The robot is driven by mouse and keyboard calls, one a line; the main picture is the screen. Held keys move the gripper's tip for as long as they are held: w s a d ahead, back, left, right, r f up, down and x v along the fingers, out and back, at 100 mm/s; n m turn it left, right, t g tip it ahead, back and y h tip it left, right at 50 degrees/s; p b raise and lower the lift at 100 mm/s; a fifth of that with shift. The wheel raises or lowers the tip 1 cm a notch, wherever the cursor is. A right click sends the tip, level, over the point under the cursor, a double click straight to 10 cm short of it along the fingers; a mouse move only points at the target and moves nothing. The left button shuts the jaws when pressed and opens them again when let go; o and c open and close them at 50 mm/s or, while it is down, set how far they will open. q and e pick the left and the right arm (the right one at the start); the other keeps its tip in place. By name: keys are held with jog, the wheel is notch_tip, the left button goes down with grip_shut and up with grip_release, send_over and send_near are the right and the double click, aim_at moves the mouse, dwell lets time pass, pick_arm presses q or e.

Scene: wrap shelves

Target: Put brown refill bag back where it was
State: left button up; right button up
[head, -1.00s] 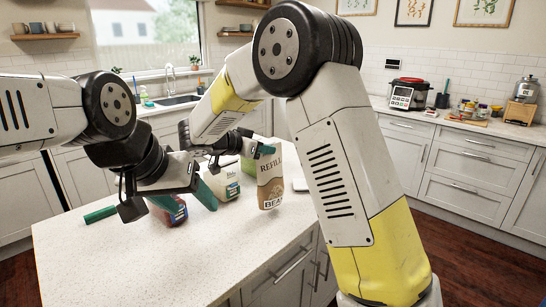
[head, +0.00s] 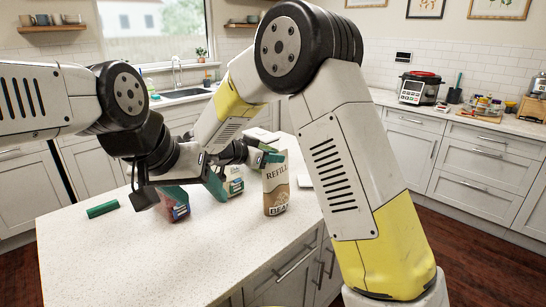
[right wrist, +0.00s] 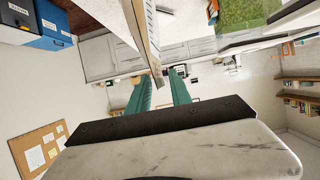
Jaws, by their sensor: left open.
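The brown refill bag (head: 276,190) is upright near the right edge of the white counter, its lettering facing the head camera. My right gripper (head: 268,158) is shut on its upper part; in the right wrist view, the green fingers (right wrist: 160,90) have the bag's pale edge (right wrist: 146,45) between them. I cannot tell whether the bag's base touches the counter. My left gripper (head: 182,191) is open, with its green fingers apart around or in front of a red package (head: 178,209); no firm grip shows. A white bag (head: 233,185) stands between the grippers, partly hidden.
A green bar (head: 102,209) lies on the counter's (head: 130,260) left part. The front of the counter is clear. A pale flat item (head: 305,181) lies right of the brown bag. My right arm covers the area beyond.

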jog(key=shift+r, duration=0.15)
jog(key=shift+s+a+r, duration=0.15)
jog(key=shift+a+r, duration=0.05)
jog(key=v, duration=1.1)
jog(key=s+d+n+g+y, duration=0.2)
jog(key=s+d+g, duration=0.15)
jog(key=d, duration=0.55)
jog(key=s+d+n+g+y, duration=0.2)
jog(key=s+d, duration=0.3)
jog(key=d, duration=0.4)
jog(key=s+d+n+t+y, duration=0.1)
jog(key=s+d+n+y, duration=0.1)
jog(key=s, duration=0.4)
jog(key=s+d+r+n+t+y, duration=0.1)
jog(key=s+d+n+y, duration=0.1)
jog(key=s+y, duration=0.3)
jog(key=shift+s+d+r+n+y, duration=0.3)
jog(key=shift+s+d+n, duration=0.1)
jog(key=shift+s+n, duration=0.55)
jog(key=shift+s, duration=0.1)
